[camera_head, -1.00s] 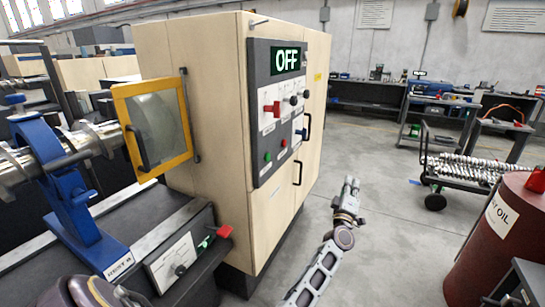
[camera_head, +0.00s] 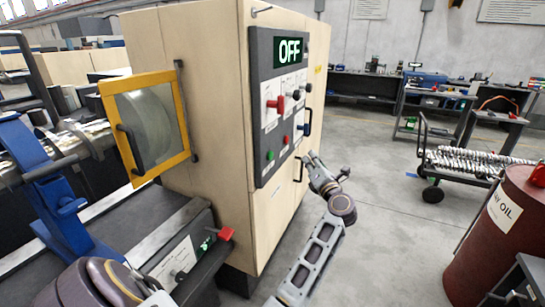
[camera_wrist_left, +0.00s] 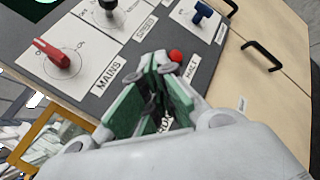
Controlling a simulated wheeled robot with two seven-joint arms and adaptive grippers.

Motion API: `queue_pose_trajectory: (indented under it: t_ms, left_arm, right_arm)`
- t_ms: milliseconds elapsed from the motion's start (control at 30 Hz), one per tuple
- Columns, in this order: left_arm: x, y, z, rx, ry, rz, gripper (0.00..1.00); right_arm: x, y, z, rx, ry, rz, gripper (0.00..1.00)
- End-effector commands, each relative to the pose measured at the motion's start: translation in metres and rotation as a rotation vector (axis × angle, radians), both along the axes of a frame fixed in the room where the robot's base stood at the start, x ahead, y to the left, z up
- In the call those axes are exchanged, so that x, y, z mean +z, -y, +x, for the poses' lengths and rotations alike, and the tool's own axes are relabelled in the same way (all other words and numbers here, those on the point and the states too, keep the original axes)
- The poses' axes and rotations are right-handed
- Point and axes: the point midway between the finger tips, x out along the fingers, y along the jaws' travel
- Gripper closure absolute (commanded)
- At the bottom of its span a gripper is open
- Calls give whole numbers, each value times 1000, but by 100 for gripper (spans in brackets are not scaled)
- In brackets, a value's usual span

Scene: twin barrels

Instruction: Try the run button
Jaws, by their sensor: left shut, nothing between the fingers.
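The control panel (camera_head: 262,80) is on the side of a wooden cabinet, and its display (camera_head: 289,52) reads OFF. The green button (camera_head: 270,155) sits low on the panel, beside a red button (camera_head: 286,139). My left gripper (camera_head: 311,157) is shut and empty, in front of the panel and right of both buttons in the head view. In the left wrist view its fingers (camera_wrist_left: 153,78) cover the green button's place; part of a RUN label shows. The red button (camera_wrist_left: 176,56) shows just beyond the fingertips. The red MAINS switch (camera_wrist_left: 52,55) is at left. My right gripper is not in view.
A blue knob (camera_head: 301,131) and a black knob (camera_head: 296,95) are on the panel. Black handles (camera_head: 307,122) stick out from the cabinet. A yellow-framed guard door (camera_head: 105,90) is at left. A red oil barrel (camera_head: 495,245) stands right. The floor between is clear.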

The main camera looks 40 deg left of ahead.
Motion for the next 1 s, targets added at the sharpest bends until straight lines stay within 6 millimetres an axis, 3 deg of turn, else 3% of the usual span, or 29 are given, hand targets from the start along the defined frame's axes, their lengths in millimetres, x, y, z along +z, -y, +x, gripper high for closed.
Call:
queue_pose_trajectory:
  t_ms: [200, 667, 1000]
  left_arm:
    - [-8, -9, -12, 58, 43, -74, 100]
    - [-8, -9, -12, 52, 59, -81, 100]
    - [-7, -14, -14, 51, 59, -79, 100]
  right_arm:
    - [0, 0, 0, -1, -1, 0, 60]
    - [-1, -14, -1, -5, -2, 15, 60]
    - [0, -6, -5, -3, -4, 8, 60]
